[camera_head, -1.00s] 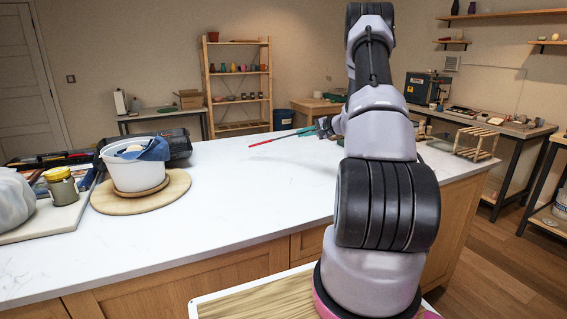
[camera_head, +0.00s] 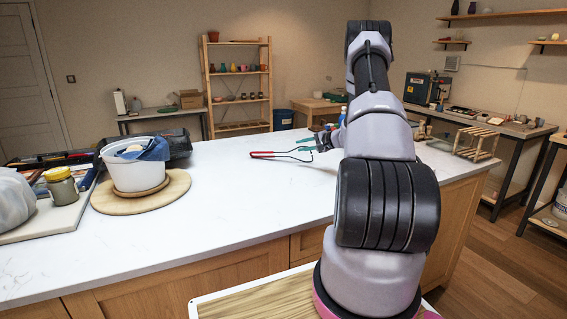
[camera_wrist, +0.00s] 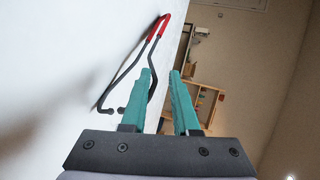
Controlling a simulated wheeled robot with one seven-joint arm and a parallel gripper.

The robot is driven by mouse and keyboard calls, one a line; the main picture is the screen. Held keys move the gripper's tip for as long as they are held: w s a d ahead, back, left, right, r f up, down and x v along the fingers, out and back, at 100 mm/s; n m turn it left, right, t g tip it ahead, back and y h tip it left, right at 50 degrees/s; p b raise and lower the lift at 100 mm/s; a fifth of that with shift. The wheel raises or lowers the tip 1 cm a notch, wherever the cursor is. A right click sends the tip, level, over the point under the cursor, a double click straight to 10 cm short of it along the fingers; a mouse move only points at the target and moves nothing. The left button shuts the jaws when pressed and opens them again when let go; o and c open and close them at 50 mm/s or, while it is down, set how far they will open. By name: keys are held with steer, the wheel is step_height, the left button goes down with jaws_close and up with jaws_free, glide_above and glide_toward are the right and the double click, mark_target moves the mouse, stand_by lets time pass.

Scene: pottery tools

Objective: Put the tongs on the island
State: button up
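The tongs have a red looped end and thin dark arms. They lie on the white top of the island (camera_head: 240,200), near its far side, in the head view (camera_head: 268,155). In the wrist view the tongs (camera_wrist: 128,72) rest against the white surface, left of the fingers, and one dark arm passes partly behind the left finger. My gripper (camera_head: 304,145) has teal fingers and is right beside the tongs, just above the top.
A white tub (camera_head: 135,175) with a blue cloth stands on a round wooden board (camera_head: 180,190) at the left. A jar (camera_head: 62,190) with a yellow lid and a dark tray are near it. The middle of the island top is clear. A wooden rack (camera_head: 475,142) stands at the right.

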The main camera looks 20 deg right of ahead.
steer(key=v, duration=0.8)
stand_by(0.4)
step_height(320, 180, up, 7)
steer(key=s+d, duration=0.1)
steer(key=s, duration=0.2)
steer(key=s+a+r+n+g, duration=0.25)
steer(key=s+a+r, duration=0.25)
steer(key=a+r, duration=0.45)
steer(key=s+a+r+n+g, duration=0.25)
steer(key=s+a+r, duration=0.3)
steer(key=a, duration=0.75)
steer(key=s+a+r+n+h, duration=0.1)
steer(key=s+a, duration=0.3)
steer(key=s, duration=0.8)
steer(key=s+a+r+n+h, duration=0.2)
steer(key=s+a+r+h, duration=0.1)
steer(key=s, duration=0.9)
steer(key=shift+a+r+h, duration=0.3)
steer(key=shift+a+r, duration=0.4)
steer(key=shift+a, duration=0.15)
